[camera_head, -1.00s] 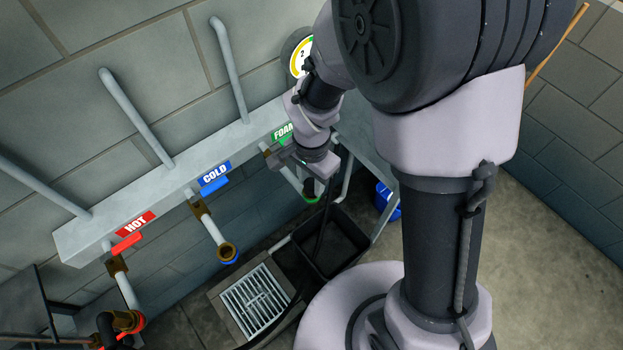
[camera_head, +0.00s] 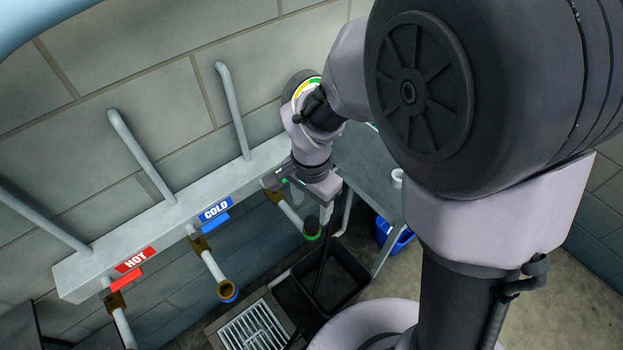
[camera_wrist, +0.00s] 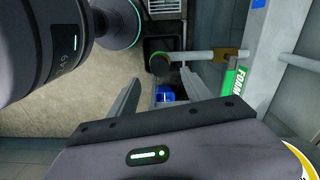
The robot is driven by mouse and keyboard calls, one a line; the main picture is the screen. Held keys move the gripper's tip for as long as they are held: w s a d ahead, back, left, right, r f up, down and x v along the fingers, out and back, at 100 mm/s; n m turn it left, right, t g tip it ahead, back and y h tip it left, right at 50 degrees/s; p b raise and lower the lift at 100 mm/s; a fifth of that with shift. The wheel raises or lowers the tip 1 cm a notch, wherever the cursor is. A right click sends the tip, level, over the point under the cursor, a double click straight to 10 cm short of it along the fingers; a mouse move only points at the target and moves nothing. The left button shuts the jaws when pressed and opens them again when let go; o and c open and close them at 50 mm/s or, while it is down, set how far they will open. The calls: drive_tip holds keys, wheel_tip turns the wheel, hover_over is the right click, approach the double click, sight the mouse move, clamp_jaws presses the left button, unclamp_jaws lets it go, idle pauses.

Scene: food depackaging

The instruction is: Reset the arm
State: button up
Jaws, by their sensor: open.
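My arm rises at the right in the head view, and its wrist hangs in front of the wall rail. My gripper (camera_head: 303,188) is beside the rail's right end, over the foam pipe, and its fingers are hard to make out there. In the wrist view my gripper (camera_wrist: 160,92) shows two grey fingers spread apart with nothing between them. The foam outlet (camera_wrist: 159,63), dark with a green ring, lies beyond the fingertips. The green FOAM label (camera_wrist: 235,80) is right of the fingers; in the head view my gripper mostly covers it.
The pipe rail (camera_head: 95,255) carries a red HOT label (camera_head: 135,260) and a blue COLD label (camera_head: 215,209). Below are a black bin (camera_head: 335,288), a floor drain (camera_head: 258,330) and a blue bucket (camera_head: 384,232). A grey table (camera_head: 365,165) is right of my gripper.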

wheel_tip(320, 180, up, 11)
drive_tip(key=p, duration=0.2)
drive_tip(key=s+d+f+n+t+y+b, duration=0.1)
drive_tip(key=s+d+f+n+t+b, duration=0.1)
drive_tip(key=b, duration=0.7)
drive_tip(key=s+d+f+n+t+y+b, duration=0.1)
drive_tip(key=s+d+f+n+t+b, duration=0.1)
drive_tip(key=s+f+b, duration=0.4)
drive_tip(key=s+d+t+b, duration=0.1)
drive_tip(key=s+d+b, duration=0.1)
drive_tip(key=s+b, duration=0.1)
drive_tip(key=shift+s+d+f+n+t+b, duration=0.15)
drive_tip(key=shift+d+f+n+t+b, duration=0.15)
drive_tip(key=shift+d+f+n+t, duration=0.1)
idle(0.7)
